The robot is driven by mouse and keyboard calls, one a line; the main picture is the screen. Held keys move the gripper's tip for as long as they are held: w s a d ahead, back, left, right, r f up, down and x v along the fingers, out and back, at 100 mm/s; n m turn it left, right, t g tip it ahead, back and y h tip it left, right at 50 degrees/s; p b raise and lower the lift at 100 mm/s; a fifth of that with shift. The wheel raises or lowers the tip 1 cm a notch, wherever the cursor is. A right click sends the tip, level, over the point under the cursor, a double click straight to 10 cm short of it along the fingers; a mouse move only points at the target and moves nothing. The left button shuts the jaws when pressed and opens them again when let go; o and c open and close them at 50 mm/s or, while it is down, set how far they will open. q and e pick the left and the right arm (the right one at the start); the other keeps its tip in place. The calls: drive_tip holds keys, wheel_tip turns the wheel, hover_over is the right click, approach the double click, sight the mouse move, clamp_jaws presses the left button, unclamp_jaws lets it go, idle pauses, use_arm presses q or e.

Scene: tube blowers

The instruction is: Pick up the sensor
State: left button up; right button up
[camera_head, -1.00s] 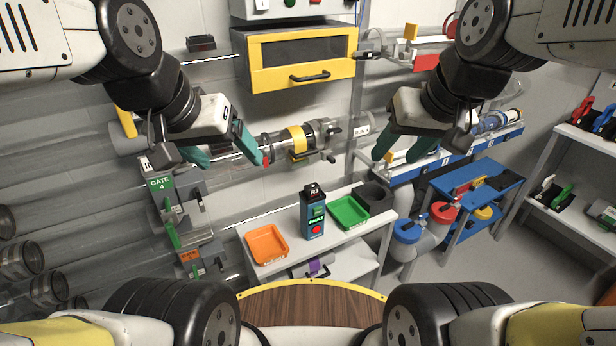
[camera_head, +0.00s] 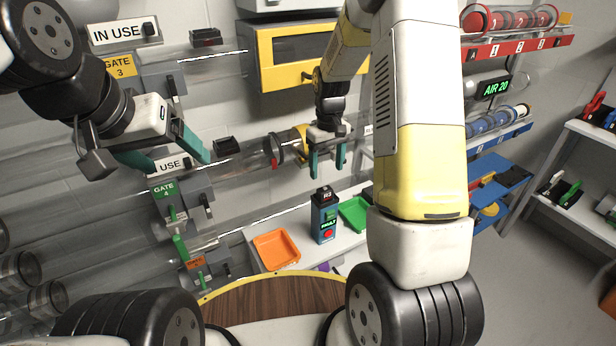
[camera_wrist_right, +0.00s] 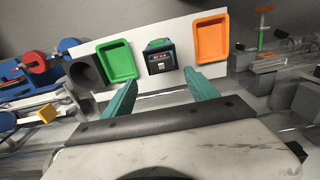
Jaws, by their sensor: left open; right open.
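The sensor looks to be the upright blue-grey box (camera_head: 324,216) with a black top marked H2, a green screen and a red button. It stands on the white shelf between the orange tray and the green tray. In the right wrist view the sensor (camera_wrist_right: 162,57) shows from above, ahead of and between the fingers. My right gripper (camera_head: 327,162) is open and empty, pointing down above the sensor, clear of it; its fingers also show in the right wrist view (camera_wrist_right: 158,92). My left gripper (camera_head: 180,152) is open and empty at the left, near the gate panels.
The orange tray (camera_head: 277,249) lies left of the sensor and the green tray (camera_head: 355,213) right of it, both close. A black round holder (camera_wrist_right: 86,70) sits beyond the green tray. A yellow-framed cabinet (camera_head: 262,71) and clear tubes are on the wall behind.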

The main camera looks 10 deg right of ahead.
sight(325, 189)
wheel_tip(325, 189, down, 8)
drive_tip(key=shift+s+a+r, duration=0.15)
drive_tip(key=shift+r, duration=0.05)
clamp_jaws()
idle(0.4)
drive_tip(key=shift+r, duration=0.15)
